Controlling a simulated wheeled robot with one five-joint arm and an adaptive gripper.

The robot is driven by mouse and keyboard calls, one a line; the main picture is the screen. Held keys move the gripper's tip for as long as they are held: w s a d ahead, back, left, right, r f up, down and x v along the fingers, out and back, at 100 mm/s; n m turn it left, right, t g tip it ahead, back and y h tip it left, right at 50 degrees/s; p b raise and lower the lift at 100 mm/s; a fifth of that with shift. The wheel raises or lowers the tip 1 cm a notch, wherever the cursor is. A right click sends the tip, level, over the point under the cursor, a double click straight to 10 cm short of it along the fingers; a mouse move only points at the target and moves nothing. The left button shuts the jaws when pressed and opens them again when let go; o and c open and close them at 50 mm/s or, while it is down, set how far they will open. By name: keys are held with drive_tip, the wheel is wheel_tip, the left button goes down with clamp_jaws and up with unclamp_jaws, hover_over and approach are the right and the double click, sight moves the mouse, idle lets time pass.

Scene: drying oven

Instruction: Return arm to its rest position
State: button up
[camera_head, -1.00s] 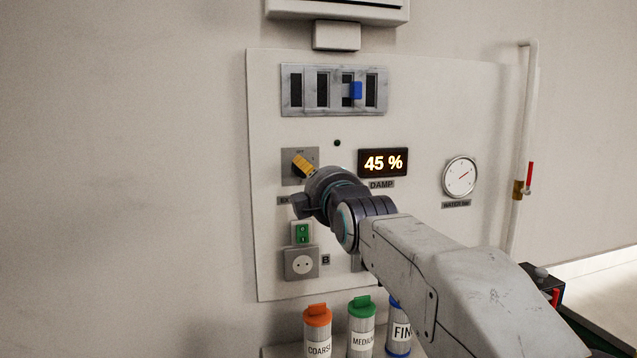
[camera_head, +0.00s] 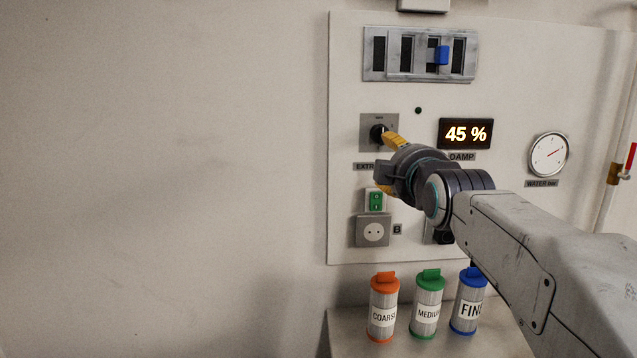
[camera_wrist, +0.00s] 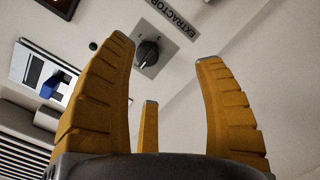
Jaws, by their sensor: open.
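My arm reaches in from the lower right in the head view, in front of the white control panel (camera_head: 345,100). My gripper (camera_wrist: 165,50) is open and empty in the wrist view, its yellow fingers spread apart. The black rotary knob (camera_wrist: 148,53) on its grey plate shows beyond and between the fingertips. In the head view the knob (camera_head: 377,133) is left of a yellow finger, with part of the label below it hidden by the gripper. I cannot tell whether a finger touches the knob.
A display (camera_head: 465,134) reads 45 %. Orange (camera_head: 382,310), green (camera_head: 428,305) and blue (camera_head: 468,302) capped filters stand below. The left wall is bare.

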drive_tip(key=s+f+m+g, duration=0.4)
drive_tip(key=s+f+g, duration=0.1)
drive_tip(key=f, duration=0.7)
drive_tip(key=s+f+m+g, duration=0.4)
drive_tip(key=s+f+m, duration=0.15)
drive_tip(key=f, duration=0.55)
drive_tip(key=s+f+m+g+p, duration=0.1)
drive_tip(key=s+f+g, duration=0.15)
drive_tip(key=s, duration=0.55)
drive_tip(key=s+f+g+p, duration=0.1)
drive_tip(key=s+f+g, duration=0.1)
drive_tip(key=s+f, duration=0.35)
drive_tip(key=s+r+p, duration=0.6)
drive_tip(key=s, duration=0.4)
drive_tip(key=shift+s+a+r, duration=0.15)
drive_tip(key=shift+r, duration=0.2)
